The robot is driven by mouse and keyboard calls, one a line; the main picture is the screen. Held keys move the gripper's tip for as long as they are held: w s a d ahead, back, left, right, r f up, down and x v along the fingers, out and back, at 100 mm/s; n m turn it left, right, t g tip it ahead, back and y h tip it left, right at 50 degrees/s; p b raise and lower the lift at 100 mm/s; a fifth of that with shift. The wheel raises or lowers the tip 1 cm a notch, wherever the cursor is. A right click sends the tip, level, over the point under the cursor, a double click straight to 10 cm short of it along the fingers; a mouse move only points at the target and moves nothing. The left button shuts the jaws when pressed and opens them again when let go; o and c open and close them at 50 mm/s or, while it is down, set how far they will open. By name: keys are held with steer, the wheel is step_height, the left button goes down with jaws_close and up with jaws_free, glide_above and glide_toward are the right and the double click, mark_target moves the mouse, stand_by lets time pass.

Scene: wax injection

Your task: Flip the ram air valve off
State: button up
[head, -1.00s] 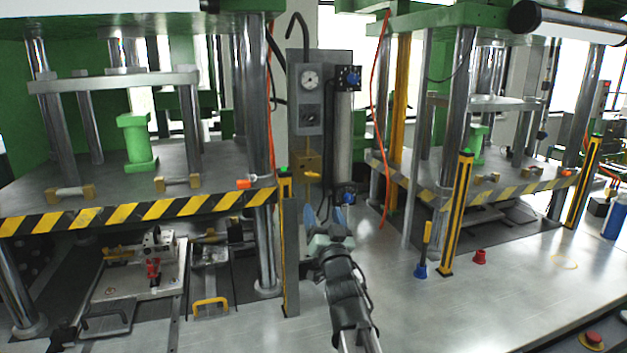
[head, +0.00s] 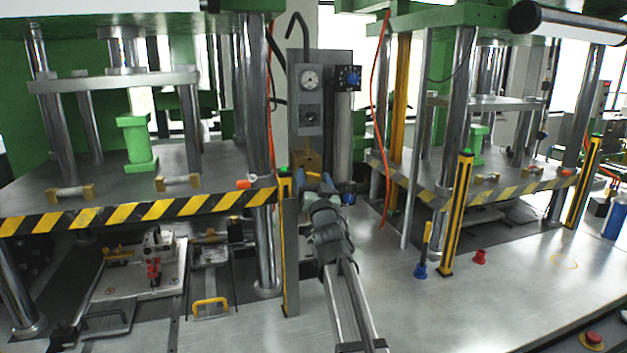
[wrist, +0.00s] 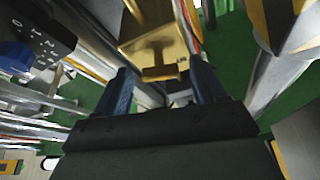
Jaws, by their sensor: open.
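The ram air valve (head: 306,159) is a brass-coloured block low on the grey panel between the two presses. In the wrist view its brass body (wrist: 150,32) is at the top middle, with a small T-shaped handle (wrist: 160,72) facing me. My gripper (head: 319,179) is just below the valve in the head view and hides its lower part. In the wrist view the open blue fingers (wrist: 163,82) stand left and right of the handle, with a gap on each side. I cannot tell whether the tips reach as deep as the handle.
A grey box with a gauge (head: 310,80) is above the valve. A silver cylinder (head: 345,125) with blue fittings stands close on its right. A yellow-black post (head: 285,225) and the left press's striped edge (head: 140,211) are close on the left. Orange hoses hang nearby.

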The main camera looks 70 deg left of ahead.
steer(key=shift+a, duration=0.15)
steer(key=shift+c, duration=0.4)
steer(key=c, duration=1)
steer(key=shift+w+n, duration=0.1)
steer(key=shift+n, duration=0.4)
steer(key=shift+n+g, duration=1.2)
steer(key=shift+n, duration=0.7)
steer(key=o, duration=1.1)
